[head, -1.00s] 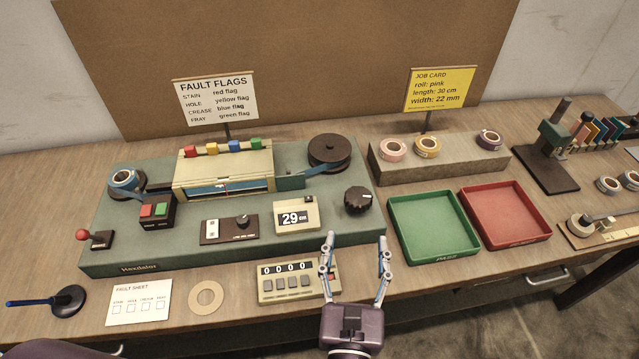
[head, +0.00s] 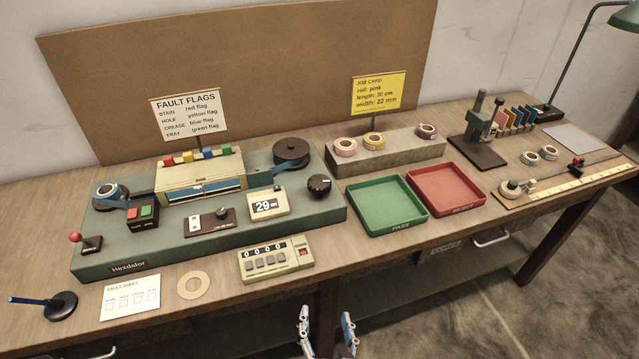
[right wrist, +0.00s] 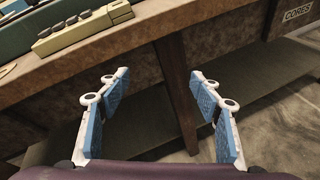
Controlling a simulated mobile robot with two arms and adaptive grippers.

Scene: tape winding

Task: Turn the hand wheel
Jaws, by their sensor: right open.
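The hand wheel appears to be the dark round knob (head: 319,187) at the right end of the green winding machine (head: 120,262). A pale mark shows on its top. Nothing touches it. A display (head: 268,204) beside it reads 29 cm. My right gripper (head: 326,316) is open and empty, in front of the table's front edge and well short of the knob. The knob is outside that view. My left gripper is not in view.
A counter (head: 276,260) reading 0000 stands near the front edge, between my right gripper and the machine. A green tray (head: 386,232) and a red tray (head: 446,212) lie right of the knob. A table leg (right wrist: 178,95) stands beyond my right gripper.

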